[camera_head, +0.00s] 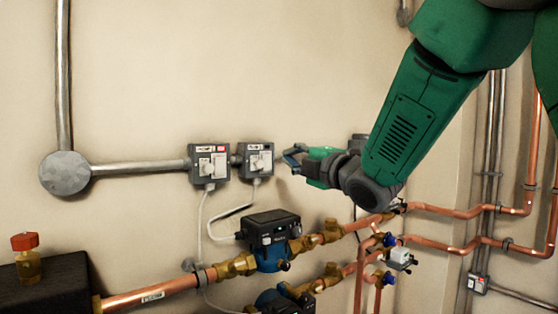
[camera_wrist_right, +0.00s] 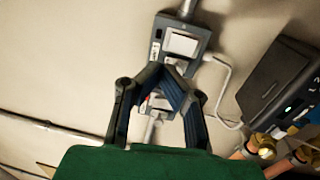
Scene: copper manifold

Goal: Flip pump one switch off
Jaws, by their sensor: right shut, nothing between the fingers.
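Two grey switch boxes are fixed side by side on the wall, a left box (camera_head: 209,164) with a red-and-white label and a right box (camera_head: 256,160). Their label text is too small to read, so I cannot tell which is pump one. My right gripper (camera_head: 289,156) is just right of the right box, apart from it in the picture. In the right wrist view my right gripper (camera_wrist_right: 164,70) has its fingertips together, empty, in front of a grey box (camera_wrist_right: 194,31) with a white panel. Another box shows partly between the fingers. Switch positions are unclear. My left gripper is out of view.
A dark blue pump (camera_head: 270,240) sits on the copper pipe below the boxes, with a second pump (camera_head: 273,300) lower down. White cables hang from the boxes. Copper pipes (camera_head: 455,211) run at right. A conduit (camera_head: 140,168) runs left; the wall above is clear.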

